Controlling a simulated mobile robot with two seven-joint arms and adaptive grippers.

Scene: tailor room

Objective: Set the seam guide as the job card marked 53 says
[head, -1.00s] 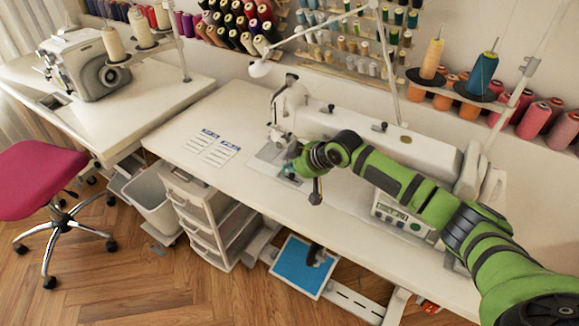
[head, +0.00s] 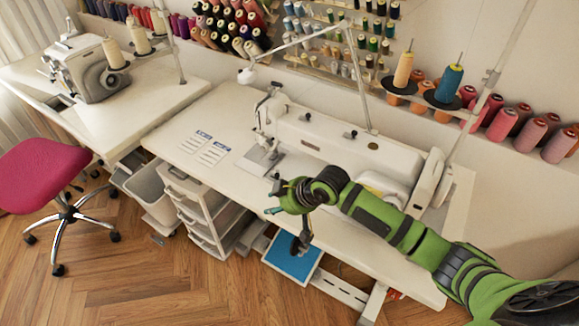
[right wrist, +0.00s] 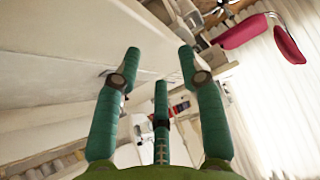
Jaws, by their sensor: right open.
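Two job cards, one (head: 196,141) left of the other (head: 213,154), lie flat on the white sewing table (head: 180,118); their print is too small to read, so I cannot tell which is marked 53. The white sewing machine (head: 330,140) stands behind them to the right, with a metal plate (head: 262,160) under its needle end. I cannot make out the seam guide. My right gripper (head: 272,196) is open and empty near the table's front edge, in front of the plate. Its spread green fingers (right wrist: 160,58) show in the right wrist view. My left gripper is out of view.
A second machine (head: 92,72) stands on the left table. A pink chair (head: 40,175), a pale bin (head: 148,190) and a drawer unit (head: 200,210) are below. Thread cones (head: 505,122) line the back. The tabletop around the cards is clear.

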